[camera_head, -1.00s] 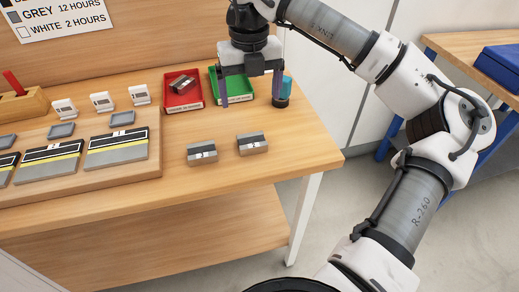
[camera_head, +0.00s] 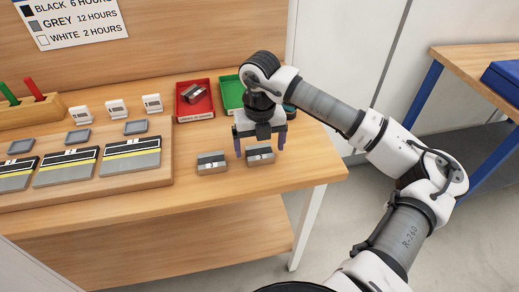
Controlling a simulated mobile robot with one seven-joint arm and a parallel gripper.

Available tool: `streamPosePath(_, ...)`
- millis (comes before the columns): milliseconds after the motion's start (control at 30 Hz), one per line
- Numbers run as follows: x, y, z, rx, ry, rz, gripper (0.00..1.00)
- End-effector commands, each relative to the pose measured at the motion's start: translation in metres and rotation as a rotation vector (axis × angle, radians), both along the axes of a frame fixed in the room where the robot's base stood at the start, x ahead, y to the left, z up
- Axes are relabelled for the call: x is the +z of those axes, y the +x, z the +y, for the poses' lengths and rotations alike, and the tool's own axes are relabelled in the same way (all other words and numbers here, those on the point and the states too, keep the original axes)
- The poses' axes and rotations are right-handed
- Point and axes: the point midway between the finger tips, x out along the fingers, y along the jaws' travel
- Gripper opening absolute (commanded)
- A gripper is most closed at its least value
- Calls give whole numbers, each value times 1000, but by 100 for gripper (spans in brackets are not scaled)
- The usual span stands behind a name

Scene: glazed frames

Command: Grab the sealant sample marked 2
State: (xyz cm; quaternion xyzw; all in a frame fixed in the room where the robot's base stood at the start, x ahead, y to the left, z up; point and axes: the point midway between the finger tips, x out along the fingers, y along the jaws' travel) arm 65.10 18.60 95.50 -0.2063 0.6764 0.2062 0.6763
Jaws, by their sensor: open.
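Two small sealant samples, grey blocks with a dark top strip and a white label, lie on the table near its front edge. The right sample (camera_head: 260,156) has a label that looks like a 2, though it is very small. The left sample (camera_head: 211,165) has a label I cannot read for sure. My gripper (camera_head: 260,146) is open and points down at the right sample, with one finger to each side of it. Whether the fingers are level with the block or still above it I cannot tell. Nothing is held.
A red tray (camera_head: 194,114) holding another sample and a green tray (camera_head: 227,97) stand behind, the green one partly hidden by my arm. A wooden board (camera_head: 100,194) with several striped panels lies at left. White label blocks (camera_head: 116,108) stand behind it. A wall sign gives curing hours.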

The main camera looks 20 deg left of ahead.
Motion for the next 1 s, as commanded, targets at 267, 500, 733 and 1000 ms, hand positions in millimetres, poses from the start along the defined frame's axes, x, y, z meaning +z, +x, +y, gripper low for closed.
streamPosePath(267,-17,-1,0,1,0,0,89)
streamPosePath(500,-16,-1,0,1,0,0,72)
streamPosePath(733,-16,-1,0,1,0,0,42)
streamPosePath(1000,-15,0,0,1,1,-1,37)
